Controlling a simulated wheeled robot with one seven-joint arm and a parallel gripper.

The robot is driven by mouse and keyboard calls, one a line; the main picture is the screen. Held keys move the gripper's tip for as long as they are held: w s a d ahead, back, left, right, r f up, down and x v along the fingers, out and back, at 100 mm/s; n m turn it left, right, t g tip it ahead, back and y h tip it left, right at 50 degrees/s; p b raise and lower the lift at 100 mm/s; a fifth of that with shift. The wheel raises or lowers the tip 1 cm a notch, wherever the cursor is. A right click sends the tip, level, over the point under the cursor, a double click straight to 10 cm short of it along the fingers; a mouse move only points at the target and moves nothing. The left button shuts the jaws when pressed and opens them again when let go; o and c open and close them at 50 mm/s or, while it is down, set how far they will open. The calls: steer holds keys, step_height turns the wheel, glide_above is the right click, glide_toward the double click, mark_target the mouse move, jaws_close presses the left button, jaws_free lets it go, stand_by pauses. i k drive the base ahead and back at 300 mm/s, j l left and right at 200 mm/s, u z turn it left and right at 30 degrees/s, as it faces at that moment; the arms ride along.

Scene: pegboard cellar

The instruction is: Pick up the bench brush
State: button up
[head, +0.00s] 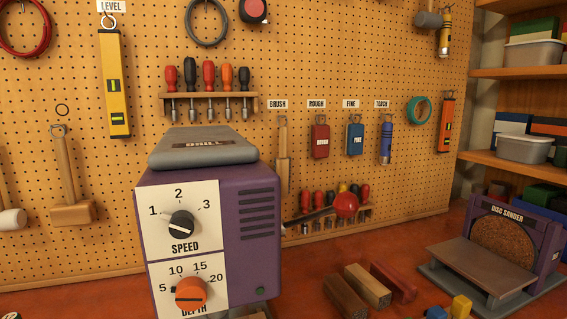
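The bench brush (283,155) hangs on the pegboard under a label reading BRUSH, in the middle of the head view. It looks upright, with a slim light-wood handle at the top and a wider wooden part below. The purple drill machine stands in front of it to the left, and the lower end of the brush is hard to make out beside the machine. My gripper is not in view.
The purple drill machine (253,257) has a dark lever with a red knob (346,204) reaching right, below the brush. Red (320,137) and blue (355,138) blocks and a torch (386,142) hang to the right. Wood pieces (367,285) and a disc sander (510,238) occupy the bench.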

mark_target(282, 168)
steer(key=i+l+z, duration=0.1)
steer(key=i+z, duration=0.15)
steer(key=z, duration=0.2)
steer(key=i+z, duration=0.3)
steer(key=z, duration=0.15)
steer(key=i+l+z, duration=0.1)
steer(key=i+z, duration=0.15)
steer(key=i, duration=0.45)
